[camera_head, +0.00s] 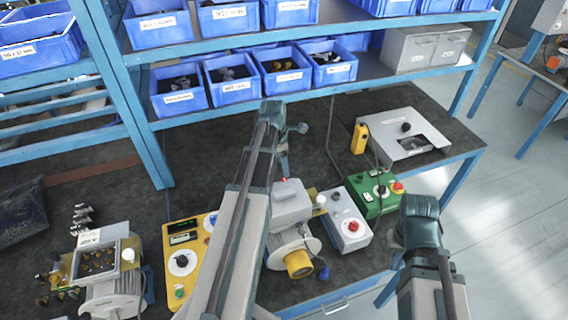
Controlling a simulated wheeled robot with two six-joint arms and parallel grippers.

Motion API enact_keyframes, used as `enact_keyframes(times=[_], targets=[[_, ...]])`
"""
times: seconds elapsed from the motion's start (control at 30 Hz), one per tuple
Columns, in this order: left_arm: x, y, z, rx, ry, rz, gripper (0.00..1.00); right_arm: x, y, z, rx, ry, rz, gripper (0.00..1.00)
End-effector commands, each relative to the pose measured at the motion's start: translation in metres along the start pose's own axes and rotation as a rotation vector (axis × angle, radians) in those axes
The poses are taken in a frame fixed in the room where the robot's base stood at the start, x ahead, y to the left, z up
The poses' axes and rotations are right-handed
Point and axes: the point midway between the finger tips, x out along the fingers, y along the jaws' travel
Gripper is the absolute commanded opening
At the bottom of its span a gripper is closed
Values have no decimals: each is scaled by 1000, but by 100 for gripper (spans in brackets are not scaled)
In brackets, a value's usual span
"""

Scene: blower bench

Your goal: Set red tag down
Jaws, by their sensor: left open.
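My left arm comes up through the middle, and its open left gripper (285,168) points down over the grey terminal box of a blower (291,206). A very small red patch (284,180) shows just under the fingertips, on top of that box. It may be the red tag, but it is too small to be sure, and I cannot tell whether the fingers touch it. My right arm stands at the lower right; its gripper is not visible.
A yellow control panel (182,262), grey switch box (346,217) and green box (377,194) stand close around the blower. An opened motor (110,296) is at left. Blue bins (178,93) fill the shelf behind. The dark bench (200,160) has bare room behind the yellow panel.

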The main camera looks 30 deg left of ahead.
Motion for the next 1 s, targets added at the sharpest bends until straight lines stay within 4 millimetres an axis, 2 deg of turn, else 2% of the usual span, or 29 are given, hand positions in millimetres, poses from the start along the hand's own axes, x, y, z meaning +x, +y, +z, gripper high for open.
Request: enact_keyframes(times=[0.03, 0.2, 0.67, 0.77, 0.87, 1.0], targets=[[-16, 0, 1, -1, 0, 0, 69, -16, 2, 1, 2, 0, -1, 0], [-34, 0, 0, -1, 0, 0, 69, -34, 3, 2, 1, -1, -1, 0], [-37, -4, 3, 27, 2, -1, 69, -36, 3, 2, 1, -1, -1, 0], [-35, -26, 16, 176, 14, -8, 69, -36, 3, 2, 1, -1, -1, 0], [-31, -69, 40, 481, 36, -24, 69, -36, 3, 2, 1, -1, -1, 0], [-27, -142, 70, 1031, 74, -59, 69, -37, 3, 2, 1, -1, -1, 0]])
